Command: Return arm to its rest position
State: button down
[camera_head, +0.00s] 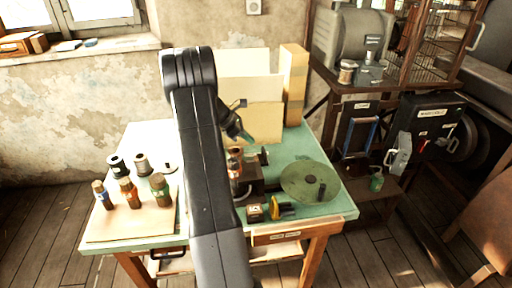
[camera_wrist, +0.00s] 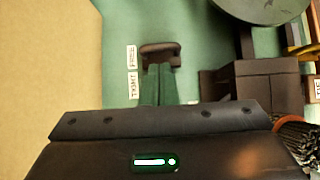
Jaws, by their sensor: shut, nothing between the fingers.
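My gripper (camera_head: 244,136) hangs above the back part of the green table, in front of the propped boards. In the wrist view its two fingers (camera_wrist: 160,72) are together with nothing between them. A small dark brown handle (camera_wrist: 160,48) shows just beyond the fingertips; I cannot tell from this view how far below them it is. The labels "FREE" and "TIGHT" (camera_wrist: 132,84) lie beside it. The press has a dark block (camera_wrist: 240,90) and a round green handwheel (camera_head: 308,178) with a dark upright knob. My arm hides part of the table in the head view.
A wooden board (camera_head: 128,226) with several small bottles is at the table's left. A brush (camera_wrist: 296,134) is close at right in the wrist view. A cluttered bench stands right.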

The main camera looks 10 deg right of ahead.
jog(key=v, duration=0.8)
jog(key=shift+a+b, duration=0.25)
jog(key=shift+b, duration=0.2)
jog(key=shift+r, duration=0.1)
jog(key=p, duration=0.2)
send_over(258, 158)
notch_tip(258, 158, down, 11)
jog(key=shift+r, duration=0.25)
jog(key=shift+w+a+p, duration=0.1)
jog(key=shift+a+p, duration=0.2)
jog(key=shift+a, duration=0.45)
jog(key=shift+f, duration=0.1)
